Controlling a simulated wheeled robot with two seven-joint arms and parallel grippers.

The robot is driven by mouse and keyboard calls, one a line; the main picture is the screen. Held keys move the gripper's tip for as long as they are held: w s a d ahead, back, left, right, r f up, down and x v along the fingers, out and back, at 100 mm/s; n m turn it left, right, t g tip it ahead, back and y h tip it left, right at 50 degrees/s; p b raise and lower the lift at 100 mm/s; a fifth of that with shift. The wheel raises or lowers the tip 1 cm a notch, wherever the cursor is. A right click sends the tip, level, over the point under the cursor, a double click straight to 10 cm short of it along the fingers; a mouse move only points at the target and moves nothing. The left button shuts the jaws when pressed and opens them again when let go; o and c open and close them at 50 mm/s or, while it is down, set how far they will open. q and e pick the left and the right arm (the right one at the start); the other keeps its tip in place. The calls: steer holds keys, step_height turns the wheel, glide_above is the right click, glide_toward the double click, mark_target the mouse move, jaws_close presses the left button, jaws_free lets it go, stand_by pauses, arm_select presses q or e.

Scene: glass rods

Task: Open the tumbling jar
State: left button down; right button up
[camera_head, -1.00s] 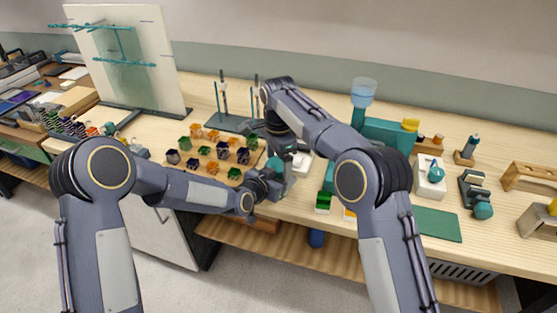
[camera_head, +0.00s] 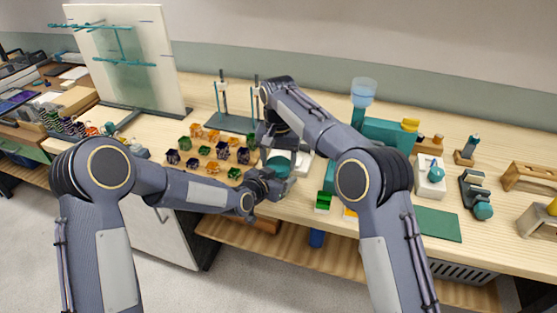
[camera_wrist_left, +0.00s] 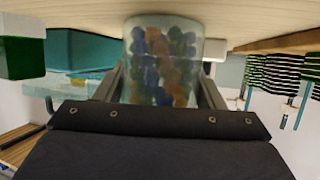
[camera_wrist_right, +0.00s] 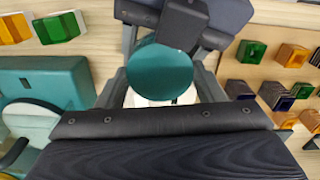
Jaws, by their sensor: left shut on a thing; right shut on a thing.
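The tumbling jar (camera_wrist_left: 162,62) is a clear, round vessel with blue, orange and green pieces inside. My left gripper (camera_head: 277,184) is shut on its body, with one finger on each side in the left wrist view. The round teal lid (camera_wrist_right: 160,72) is between the fingers of my right gripper (camera_wrist_right: 161,84), which is shut on it from above. The lid also shows in the head view (camera_head: 280,165), just above my left gripper. I cannot tell whether the lid is still seated on the jar, because the grippers hide the join.
Several coloured blocks (camera_head: 205,155) sit left of the jar. A rod stand (camera_head: 226,122) is behind them. A teal machine with a clear blue hopper (camera_head: 364,92) stands to the right. Green and yellow blocks (camera_head: 323,202) lie near the front edge. A green mat (camera_head: 438,224) is farther right.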

steer(key=n, duration=0.2)
steer(key=shift+n, duration=0.4)
steer(key=o, duration=1.1)
